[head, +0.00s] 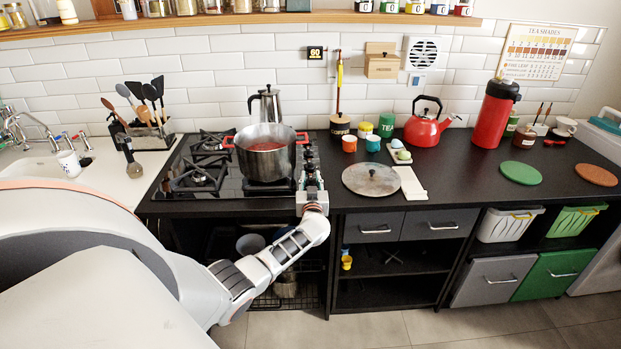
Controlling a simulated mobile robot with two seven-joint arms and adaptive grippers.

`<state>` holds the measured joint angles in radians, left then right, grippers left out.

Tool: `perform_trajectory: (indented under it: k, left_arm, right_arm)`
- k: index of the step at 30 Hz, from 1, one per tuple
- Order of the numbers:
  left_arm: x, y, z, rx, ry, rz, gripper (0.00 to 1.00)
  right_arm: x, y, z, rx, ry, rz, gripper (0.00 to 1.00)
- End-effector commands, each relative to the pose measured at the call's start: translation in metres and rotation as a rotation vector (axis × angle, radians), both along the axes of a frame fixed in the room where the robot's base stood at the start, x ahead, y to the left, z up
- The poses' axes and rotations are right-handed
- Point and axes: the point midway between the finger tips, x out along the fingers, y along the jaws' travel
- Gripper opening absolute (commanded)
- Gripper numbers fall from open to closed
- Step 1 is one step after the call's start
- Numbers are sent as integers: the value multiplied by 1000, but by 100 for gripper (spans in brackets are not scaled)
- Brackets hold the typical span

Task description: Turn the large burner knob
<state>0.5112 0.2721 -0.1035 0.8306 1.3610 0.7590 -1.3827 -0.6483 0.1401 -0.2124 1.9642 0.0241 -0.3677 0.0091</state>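The black gas hob (226,186) is set in the dark counter, with a column of small knobs (309,153) along its right side. My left arm reaches up from below, and its gripper (312,178) is over the front part of this knob column. The gripper covers the front knobs, so I cannot tell which knob it is at or whether it touches one. Its fingers are too small and hidden to show whether they are open or shut. My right gripper is out of view.
A steel pot with red handles (265,150) stands on a burner just left of the gripper. A moka pot (266,104) stands behind it. A glass lid (372,180) and a white spoon rest (410,184) lie to the right. The counter further right is mostly clear.

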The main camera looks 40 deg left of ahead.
Motion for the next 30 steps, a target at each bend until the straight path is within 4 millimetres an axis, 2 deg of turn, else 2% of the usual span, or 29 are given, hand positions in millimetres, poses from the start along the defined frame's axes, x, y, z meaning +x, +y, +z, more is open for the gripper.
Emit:
perform_trajectory:
  k: [5, 10, 30]
  left_arm:
    - [-1, -1, 2, 1, -2, 0, 26]
    - [-9, -9, 1, -2, -3, -1, 26]
    - [-84, -75, 1, -1, -1, 0, 26]
  right_arm:
    - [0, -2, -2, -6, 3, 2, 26]
    - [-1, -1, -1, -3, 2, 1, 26]
    - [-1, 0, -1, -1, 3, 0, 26]
